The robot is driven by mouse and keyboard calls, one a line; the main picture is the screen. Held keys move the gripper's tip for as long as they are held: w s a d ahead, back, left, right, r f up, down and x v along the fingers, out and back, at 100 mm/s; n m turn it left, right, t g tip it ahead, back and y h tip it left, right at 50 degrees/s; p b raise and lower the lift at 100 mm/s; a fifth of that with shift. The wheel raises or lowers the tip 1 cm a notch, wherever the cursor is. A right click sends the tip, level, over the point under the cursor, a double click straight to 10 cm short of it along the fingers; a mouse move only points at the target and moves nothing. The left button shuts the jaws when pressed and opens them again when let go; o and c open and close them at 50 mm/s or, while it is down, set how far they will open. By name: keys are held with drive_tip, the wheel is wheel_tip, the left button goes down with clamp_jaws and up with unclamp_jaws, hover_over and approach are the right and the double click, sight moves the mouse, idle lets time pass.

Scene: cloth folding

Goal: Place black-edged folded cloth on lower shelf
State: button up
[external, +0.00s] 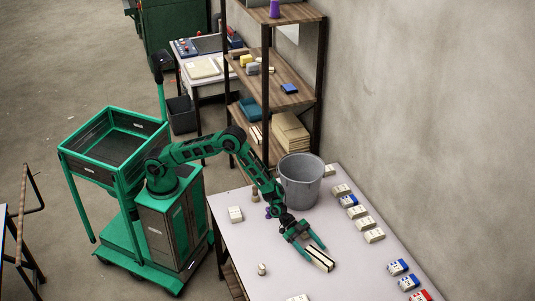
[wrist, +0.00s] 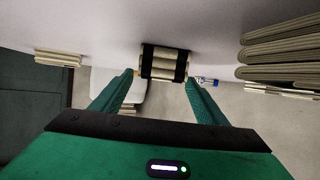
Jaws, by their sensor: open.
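The black-edged folded cloth (external: 319,258) is a small cream bundle with dark bands, lying on the pale table. In the wrist view the cloth (wrist: 163,62) sits centred just past the fingertips, with a black band at each side. My gripper (external: 315,250) is open and low over the table at the cloth, one finger toward each side of it. The fingers also show in the wrist view (wrist: 159,78); contact cannot be told. The wooden shelf unit (external: 300,73) stands behind the table; its lower level holds a teal item and a beige stack, and is partly hidden.
A grey bucket (external: 300,180) stands on the table between my gripper and the shelf unit. Several cream, blue and red folded bundles line the table's right side. The table's middle front is mostly clear.

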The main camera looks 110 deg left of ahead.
sight(316, 253)
drive_tip(key=shift+x, duration=2.2)
drive_tip(key=shift+f, duration=0.1)
drive_tip(key=c, duration=1.4)
